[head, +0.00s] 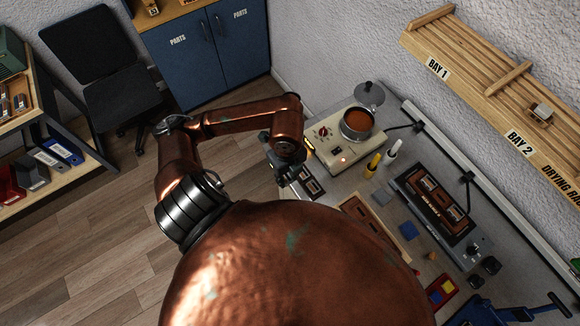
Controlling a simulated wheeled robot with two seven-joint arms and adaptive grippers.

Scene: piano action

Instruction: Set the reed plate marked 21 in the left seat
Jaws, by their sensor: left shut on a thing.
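My left gripper (291,180) is at the left edge of the grey bench, just in front of the beige heater unit. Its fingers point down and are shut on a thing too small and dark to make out. A dark piece with pale slots (311,184) lies or is held right beside the fingertips; I cannot tell which. A black fixture (464,237) with brown, slotted inserts stands on the right of the bench. I cannot read a 21 on any plate or tell which place is the left seat. My right gripper is not in view.
A beige heater (343,158) carries a pot of orange-brown liquid (357,124). Yellow (373,165) and white bottles stand beside it. A wooden tray (377,226), partly hidden by my body, lies mid-bench.

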